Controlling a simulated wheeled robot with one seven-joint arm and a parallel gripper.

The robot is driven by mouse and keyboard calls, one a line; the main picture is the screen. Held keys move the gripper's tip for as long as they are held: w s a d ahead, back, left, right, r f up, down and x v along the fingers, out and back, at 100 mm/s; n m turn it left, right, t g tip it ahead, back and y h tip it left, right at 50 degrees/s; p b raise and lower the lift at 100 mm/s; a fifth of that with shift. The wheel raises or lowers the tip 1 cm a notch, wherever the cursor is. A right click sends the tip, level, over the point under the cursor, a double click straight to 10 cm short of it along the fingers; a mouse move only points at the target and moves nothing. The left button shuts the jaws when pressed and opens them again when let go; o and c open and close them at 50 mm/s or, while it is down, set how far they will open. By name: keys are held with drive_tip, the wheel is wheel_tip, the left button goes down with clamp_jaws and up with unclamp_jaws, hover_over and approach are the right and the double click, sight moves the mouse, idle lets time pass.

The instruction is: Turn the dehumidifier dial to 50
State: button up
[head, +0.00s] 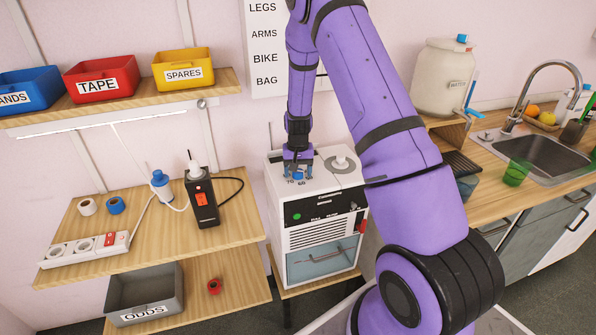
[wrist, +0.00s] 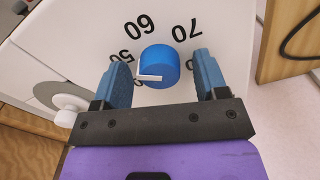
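The dehumidifier (head: 318,240) is a white box with a dark front panel, standing beside the wooden shelves. Its blue dial (head: 298,176) is on top near the front edge. In the wrist view, the dial (wrist: 161,62) has a white pointer mark directed left, on the side of the partly covered 50 (wrist: 121,58); the exact reading is unclear. The 60 (wrist: 139,25) and 70 (wrist: 187,30) show beyond the dial. My gripper (head: 298,169) points down over the dial. Its blue fingers (wrist: 160,70) are open, one on each side, with visible gaps to the dial.
A white knob on a grey disc (head: 341,164) is beside the dial on the same top. A black device (head: 202,200) and a power strip (head: 85,248) are on the left shelf. A counter with a sink (head: 545,147) is on the right.

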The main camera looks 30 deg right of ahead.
wheel_tip(320, 180, up, 11)
idle(0.8)
drive_tip(key=shift+f, duration=0.1)
